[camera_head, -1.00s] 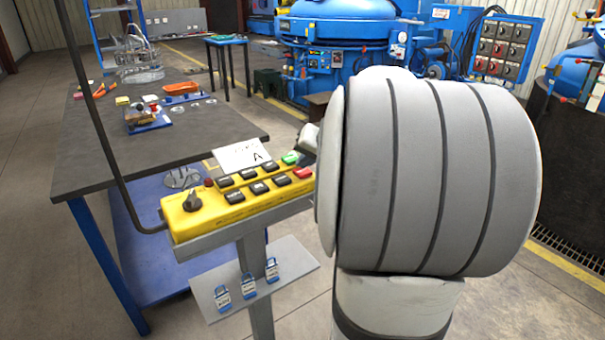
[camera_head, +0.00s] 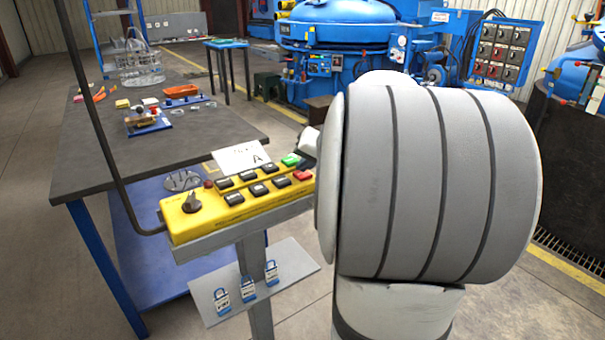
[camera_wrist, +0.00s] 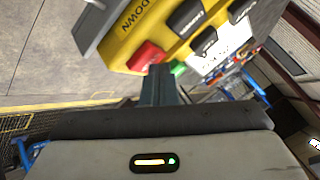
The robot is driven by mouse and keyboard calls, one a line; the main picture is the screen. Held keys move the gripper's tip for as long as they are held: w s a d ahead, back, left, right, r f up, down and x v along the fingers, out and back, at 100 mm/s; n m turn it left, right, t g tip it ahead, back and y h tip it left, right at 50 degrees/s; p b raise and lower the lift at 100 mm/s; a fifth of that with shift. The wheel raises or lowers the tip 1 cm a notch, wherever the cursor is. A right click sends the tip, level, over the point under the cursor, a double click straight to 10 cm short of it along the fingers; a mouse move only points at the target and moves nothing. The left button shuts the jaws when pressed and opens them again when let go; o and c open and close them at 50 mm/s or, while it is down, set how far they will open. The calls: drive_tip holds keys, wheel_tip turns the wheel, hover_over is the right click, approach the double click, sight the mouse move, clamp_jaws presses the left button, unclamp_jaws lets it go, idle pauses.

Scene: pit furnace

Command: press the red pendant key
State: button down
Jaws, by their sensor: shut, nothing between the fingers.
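The yellow pendant (camera_head: 220,215) lies on a grey stand, with several black keys, a green key (camera_head: 290,160) and a rotary knob on its face. The red key (camera_head: 301,177) is at its right end, close beside my arm; it also shows in the wrist view (camera_wrist: 147,57). My gripper (camera_wrist: 160,72) is shut and empty in the wrist view. Its fingertips appear at the edge of the red key, between it and the green key. I cannot tell whether they touch. In the head view my arm hides the fingertips.
A dark workbench (camera_head: 90,165) with small parts and an orange tray (camera_head: 182,91) stands behind the pendant. A cable (camera_head: 97,120) rises at the pendant's left end. Padlocks (camera_head: 247,287) hang on a plate below. A blue furnace (camera_head: 345,30) stands behind.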

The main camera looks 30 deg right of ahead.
sight(305, 175)
drive_tip(key=shift+f, duration=0.15)
idle(0.5)
drive_tip(key=shift+r+p, duration=0.3)
drive_tip(key=shift+r, duration=0.6)
drive_tip(key=shift+r+p, duration=1.65)
drive_tip(key=shift+r, duration=0.85)
